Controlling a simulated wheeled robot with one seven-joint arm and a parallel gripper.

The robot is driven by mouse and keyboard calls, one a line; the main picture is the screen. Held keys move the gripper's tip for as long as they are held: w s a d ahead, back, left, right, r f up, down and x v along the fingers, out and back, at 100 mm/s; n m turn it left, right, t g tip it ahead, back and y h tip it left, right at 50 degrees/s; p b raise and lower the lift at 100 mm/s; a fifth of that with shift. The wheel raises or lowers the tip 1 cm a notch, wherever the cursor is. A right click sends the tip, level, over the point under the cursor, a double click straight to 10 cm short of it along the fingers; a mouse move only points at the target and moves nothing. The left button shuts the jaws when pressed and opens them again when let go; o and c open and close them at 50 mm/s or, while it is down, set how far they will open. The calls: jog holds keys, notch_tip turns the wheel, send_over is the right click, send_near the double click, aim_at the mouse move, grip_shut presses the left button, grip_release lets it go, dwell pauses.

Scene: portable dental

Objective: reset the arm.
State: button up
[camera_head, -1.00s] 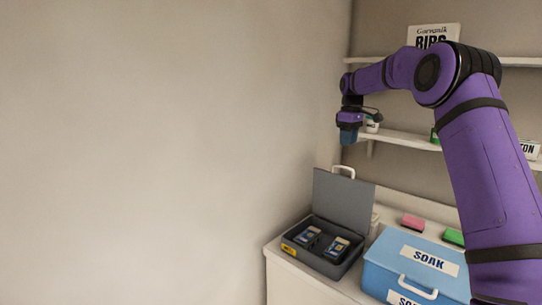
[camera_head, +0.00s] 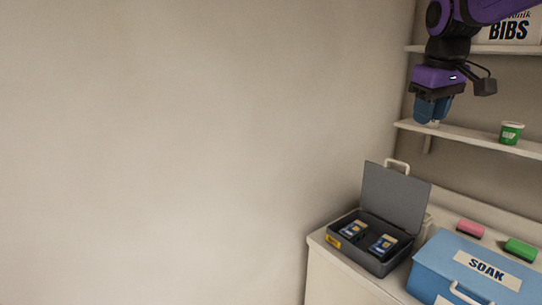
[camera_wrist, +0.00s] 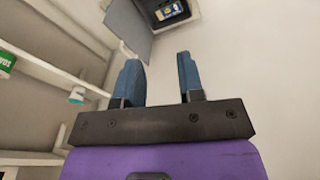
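My gripper (camera_head: 432,110) hangs below my purple wrist at the upper right of the head view, in front of the lower wall shelf. In the wrist view my gripper (camera_wrist: 160,75) shows two blue fingers set wide apart with nothing between them. It is open and empty, well above the counter and the open grey case. Most of my arm is out of the head view.
An open grey case (camera_head: 404,196) holding blue-labelled packs stands on the counter (camera_head: 318,243). A blue SOAK box (camera_head: 440,262), a pink block (camera_head: 470,229) and a green block (camera_head: 520,250) are to its right. A green-labelled tub (camera_head: 511,132) is on the shelf (camera_head: 470,133).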

jog(key=s+a+f+m+t, duration=0.1)
jog(key=s+f, duration=0.3)
jog(key=s, duration=0.8)
jog(key=s+a+f+m+t, duration=0.1)
jog(key=s+f, duration=0.4)
jog(key=s, duration=0.7)
jog(key=shift+s+m+t+y, duration=0.2)
jog(key=shift+m+t+y, duration=0.2)
jog(key=shift+m, duration=0.4)
jog(key=shift+f, duration=0.1)
